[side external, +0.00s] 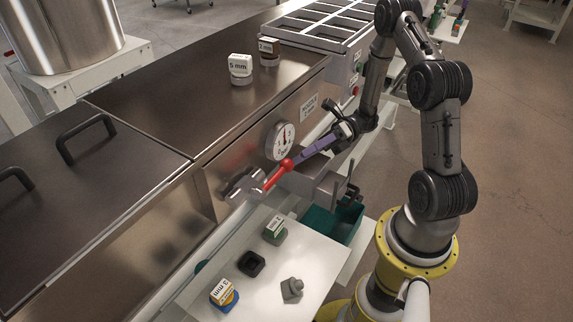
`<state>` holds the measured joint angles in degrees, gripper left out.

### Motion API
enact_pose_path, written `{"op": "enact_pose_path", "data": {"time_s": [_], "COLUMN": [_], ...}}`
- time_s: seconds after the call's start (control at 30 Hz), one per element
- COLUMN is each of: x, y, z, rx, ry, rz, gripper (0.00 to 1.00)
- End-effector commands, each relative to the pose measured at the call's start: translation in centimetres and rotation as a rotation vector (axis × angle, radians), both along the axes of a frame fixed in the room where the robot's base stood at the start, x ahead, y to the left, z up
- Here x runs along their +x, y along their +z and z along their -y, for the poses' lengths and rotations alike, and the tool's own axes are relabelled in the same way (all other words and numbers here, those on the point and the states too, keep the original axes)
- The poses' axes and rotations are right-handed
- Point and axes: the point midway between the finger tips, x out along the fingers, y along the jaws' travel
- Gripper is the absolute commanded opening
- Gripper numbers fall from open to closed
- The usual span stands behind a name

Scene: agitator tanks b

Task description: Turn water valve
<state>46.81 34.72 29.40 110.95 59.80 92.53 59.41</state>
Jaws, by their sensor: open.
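The water valve (245,184) is a metal fitting low on the front of the steel tank. Its red lever (274,177) slants up to the right and ends in a red knob. My gripper (299,158), with purple fingers, is open just right of the knob, its fingertips pointing down-left at it. The fingertips look very near the knob; whether they touch it or stand around it I cannot tell. Nothing is seen held in the fingers.
A round gauge (280,140) sits above the lever. A metal bracket (322,189) and a green bin (336,221) are below my gripper. A white table (262,289) carries small labelled parts. Two labelled blocks, including a "5 mm" one (240,68), stand on the tank top (195,85).

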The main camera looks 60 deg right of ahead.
Motion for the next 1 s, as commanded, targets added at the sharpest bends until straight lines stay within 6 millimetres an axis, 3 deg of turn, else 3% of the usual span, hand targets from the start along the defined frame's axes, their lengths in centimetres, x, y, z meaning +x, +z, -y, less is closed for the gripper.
{"op": "enact_pose_path", "data": {"time_s": [0.1,0.3,0.73,1.0], "x": [0.6,1.3,1.6,1.6], "y": [0.0,0.0,0.0,0.0], "z": [-2.3,-4.6,-5.5,-5.5], "rx": [0.0,0.0,-0.002,-0.001], "ry": [0.005,0.003,0.0,0.001], "rz": [-0.001,0.001,0.001,0.001], "gripper": [0.7,0.7,0.7,0.23]}}
